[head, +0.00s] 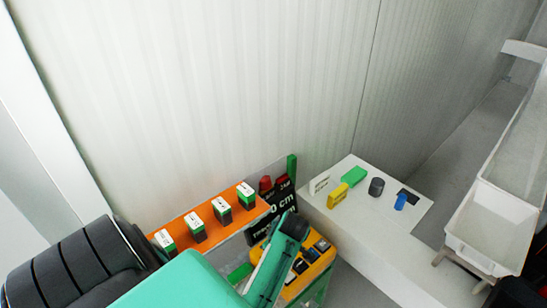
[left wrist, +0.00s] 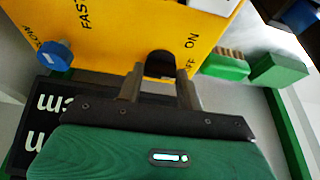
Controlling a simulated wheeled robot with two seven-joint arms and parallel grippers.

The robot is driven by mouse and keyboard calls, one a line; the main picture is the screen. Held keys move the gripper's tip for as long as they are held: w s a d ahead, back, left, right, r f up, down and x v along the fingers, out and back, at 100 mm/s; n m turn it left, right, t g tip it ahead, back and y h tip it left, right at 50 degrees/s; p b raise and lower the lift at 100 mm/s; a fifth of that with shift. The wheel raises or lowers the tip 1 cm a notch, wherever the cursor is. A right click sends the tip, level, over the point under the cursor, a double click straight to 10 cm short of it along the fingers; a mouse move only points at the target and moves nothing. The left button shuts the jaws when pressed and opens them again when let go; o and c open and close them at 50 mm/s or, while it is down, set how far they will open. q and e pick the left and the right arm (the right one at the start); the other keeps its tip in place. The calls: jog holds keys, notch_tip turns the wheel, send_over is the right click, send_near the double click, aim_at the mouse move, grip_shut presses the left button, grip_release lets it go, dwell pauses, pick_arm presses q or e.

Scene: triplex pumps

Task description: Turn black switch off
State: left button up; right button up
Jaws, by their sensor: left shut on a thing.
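The yellow panel (left wrist: 115,40) fills the top of the left wrist view, with FAST, ON and OFF lettering seen tilted and partly cut off. The black switch (left wrist: 160,58) is a dark rounded piece on this panel, near the ON and OFF lettering. My left gripper (left wrist: 160,72) has its two fingers on either side of the switch and is shut on it. The fingers hide part of the switch, so I cannot tell its exact setting. In the head view the yellow panel (head: 323,250) is partly behind my arm. My right gripper is not seen.
A blue knob (left wrist: 55,55) sits on the yellow panel, left of my fingers. An orange rail (head: 213,222) with several green-and-black blocks is left of the panel. A white counter (head: 365,222) with coloured pieces and a white bin (head: 490,225) stand to the right.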

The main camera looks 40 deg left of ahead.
pick_arm(q)
jog(key=shift+m, duration=0.3)
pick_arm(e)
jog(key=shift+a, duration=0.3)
pick_arm(q)
jog(key=o, duration=0.7)
